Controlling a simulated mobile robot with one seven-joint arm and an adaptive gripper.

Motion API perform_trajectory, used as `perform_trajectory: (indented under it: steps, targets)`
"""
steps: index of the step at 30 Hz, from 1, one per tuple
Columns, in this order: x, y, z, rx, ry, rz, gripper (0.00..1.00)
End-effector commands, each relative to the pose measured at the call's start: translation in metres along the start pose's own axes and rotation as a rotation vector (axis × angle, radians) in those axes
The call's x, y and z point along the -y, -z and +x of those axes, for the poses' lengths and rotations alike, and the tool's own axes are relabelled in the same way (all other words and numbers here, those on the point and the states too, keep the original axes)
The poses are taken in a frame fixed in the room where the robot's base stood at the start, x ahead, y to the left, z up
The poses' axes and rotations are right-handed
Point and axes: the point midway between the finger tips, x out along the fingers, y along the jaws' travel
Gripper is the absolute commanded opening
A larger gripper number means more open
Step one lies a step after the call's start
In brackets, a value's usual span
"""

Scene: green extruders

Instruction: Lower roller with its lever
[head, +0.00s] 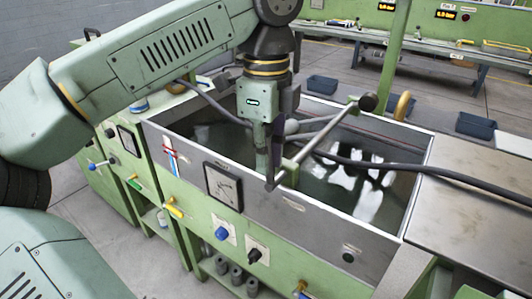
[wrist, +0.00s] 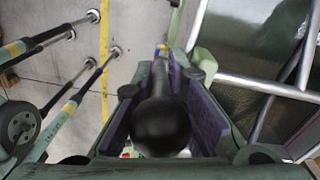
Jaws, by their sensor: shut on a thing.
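My gripper (head: 270,178) points down over the front wall of the water trough (head: 400,238) in the head view. In the wrist view my gripper (wrist: 165,110) is shut on the lever, its purple pads either side of the lever's black ball knob (wrist: 161,127). The lever's rod runs away from the camera below the knob. In the head view my fingers hide most of the lever. A grey shaft (head: 322,137) slants from beside my fingertips up to a dark round end (head: 368,102) at the trough's far side. I cannot clearly make out the roller itself.
A dark cable (head: 450,175) runs across the trough and out to the right. A steel top (head: 475,210) lies at the right. Dark bins (head: 476,126) stand on the floor behind.

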Motion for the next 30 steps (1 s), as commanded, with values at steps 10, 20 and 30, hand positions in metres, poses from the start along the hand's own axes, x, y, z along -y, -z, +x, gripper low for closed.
perform_trajectory:
  steps: [10, 20, 30]
  targets:
    - [0.003, -0.015, 0.004, -0.238, -0.045, 0.004, 0.00]
    - [0.003, -0.015, 0.004, -0.234, -0.045, 0.003, 0.23]
    - [0.003, -0.015, 0.004, -0.233, -0.045, 0.004, 0.33]
